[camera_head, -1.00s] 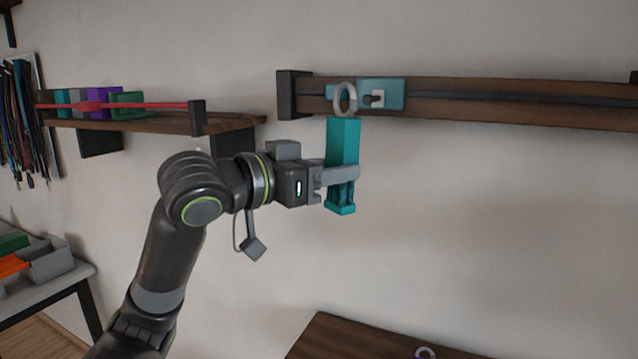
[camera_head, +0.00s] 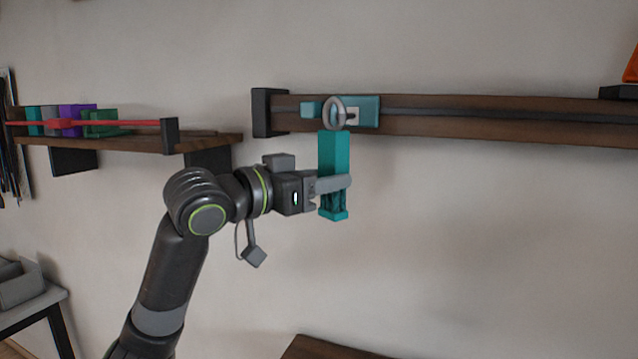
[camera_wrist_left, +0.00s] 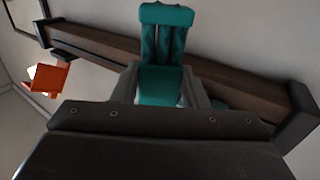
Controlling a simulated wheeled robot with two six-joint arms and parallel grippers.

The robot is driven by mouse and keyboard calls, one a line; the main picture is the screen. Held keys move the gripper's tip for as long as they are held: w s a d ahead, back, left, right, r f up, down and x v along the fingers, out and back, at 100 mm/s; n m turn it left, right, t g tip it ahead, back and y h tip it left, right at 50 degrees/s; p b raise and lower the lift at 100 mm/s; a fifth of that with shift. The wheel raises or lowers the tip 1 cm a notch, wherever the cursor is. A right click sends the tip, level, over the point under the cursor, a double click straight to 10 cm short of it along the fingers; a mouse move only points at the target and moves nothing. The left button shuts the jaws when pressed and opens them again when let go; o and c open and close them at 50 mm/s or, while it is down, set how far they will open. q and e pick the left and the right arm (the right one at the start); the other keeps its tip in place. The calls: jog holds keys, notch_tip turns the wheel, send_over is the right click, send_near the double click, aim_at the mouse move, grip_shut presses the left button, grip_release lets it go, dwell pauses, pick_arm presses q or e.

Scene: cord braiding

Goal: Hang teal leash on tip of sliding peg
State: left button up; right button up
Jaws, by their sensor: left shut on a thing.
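The teal leash (camera_head: 334,152) hangs upright as a long teal block with a grey ring (camera_head: 327,113) at its top. My left gripper (camera_head: 336,185) is shut on its lower part; the leash also shows in the left wrist view (camera_wrist_left: 166,40), between the fingers (camera_wrist_left: 165,88). The sliding peg's teal plate (camera_head: 368,112) sits on the wall rail near its left end. The light peg (camera_head: 351,117) appears just right of the ring and partly overlapped by its edge. Whether the peg tip is through the ring cannot be told. My right gripper is not in view.
The wooden rail (camera_head: 500,113) runs along the wall, with a dark end block (camera_head: 267,112) at its left. A shelf (camera_head: 120,145) at left carries coloured blocks behind a red bar (camera_head: 120,123). The wall below the rail is clear. A brown surface (camera_head: 315,348) shows at the bottom.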

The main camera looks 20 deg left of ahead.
pick_arm(q)
jog(key=shift+w+d+f, duration=0.1)
jog(key=shift+w, duration=1.25)
jog(key=shift+w+f, duration=0.2)
jog(key=shift+w, duration=0.65)
jog(key=shift+w+f, duration=0.15)
jog(key=shift+w, duration=0.7)
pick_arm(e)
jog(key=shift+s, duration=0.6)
pick_arm(q)
jog(key=shift+f, duration=0.1)
jog(key=o, duration=1.2)
jog(key=shift+c, duration=0.2)
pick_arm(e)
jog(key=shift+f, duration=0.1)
